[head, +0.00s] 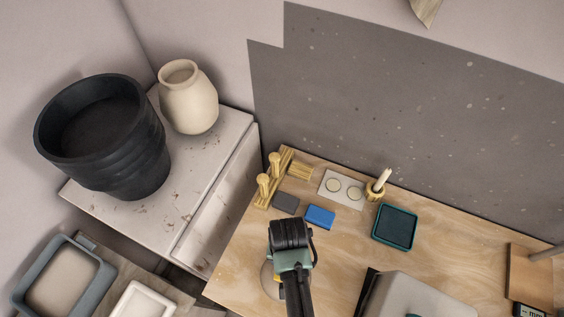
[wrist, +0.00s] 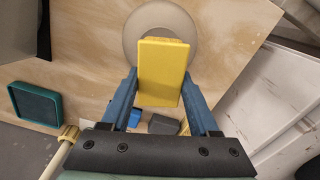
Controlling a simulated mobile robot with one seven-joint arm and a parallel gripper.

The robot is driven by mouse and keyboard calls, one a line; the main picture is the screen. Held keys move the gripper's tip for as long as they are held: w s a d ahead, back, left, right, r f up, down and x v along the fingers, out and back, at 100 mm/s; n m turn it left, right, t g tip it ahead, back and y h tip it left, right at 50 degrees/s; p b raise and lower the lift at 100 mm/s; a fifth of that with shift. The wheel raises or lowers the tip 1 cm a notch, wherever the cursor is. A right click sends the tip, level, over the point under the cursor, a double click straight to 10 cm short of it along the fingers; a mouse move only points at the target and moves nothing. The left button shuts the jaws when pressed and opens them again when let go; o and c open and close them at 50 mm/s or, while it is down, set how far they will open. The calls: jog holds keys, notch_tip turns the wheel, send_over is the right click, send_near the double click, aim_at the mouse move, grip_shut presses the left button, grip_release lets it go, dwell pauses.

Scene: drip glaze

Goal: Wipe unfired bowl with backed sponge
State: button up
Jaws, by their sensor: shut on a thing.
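My gripper (wrist: 158,92) is shut on a yellow block-shaped sponge (wrist: 163,70), with one blue finger on each side. In the head view my gripper (head: 287,268) is seen from above and hides most of the sponge. The unfired bowl (wrist: 143,22) is a pale beige round shape on the wooden table. The sponge is in front of it in the wrist view and covers its lower middle. I cannot tell whether they touch. In the head view the bowl (head: 268,279) shows only partly, left of my gripper.
Behind my gripper lie a blue block (head: 320,216) and a dark grey block (head: 285,202). A teal-rimmed tray (head: 412,247), a brush holder (head: 375,190) and a white card with two discs (head: 342,188) are nearby. A grey box-like object (head: 425,300) stands at right. A white cabinet (head: 215,195) adjoins left.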

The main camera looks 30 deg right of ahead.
jog(key=shift+s+a+r+p, duration=0.15)
jog(key=shift+r+p, duration=0.25)
jog(key=shift+r, duration=0.5)
jog(key=shift+w+d+r+p, duration=0.2)
jog(key=shift+r+p, duration=0.35)
jog(key=shift+p, duration=0.05)
jog(key=shift+w+d+r+p, duration=0.15)
jog(key=shift+d+r+p, duration=0.05)
jog(key=shift+r+p, duration=0.35)
jog(key=shift+r, duration=0.2)
jog(key=shift+s+a+r+p, duration=0.15)
jog(key=shift+s+a+p, duration=0.1)
jog(key=shift+a+p, duration=0.1)
jog(key=shift+w+d, duration=0.1)
jog(key=shift+d, duration=0.05)
jog(key=shift+w+d, duration=0.1)
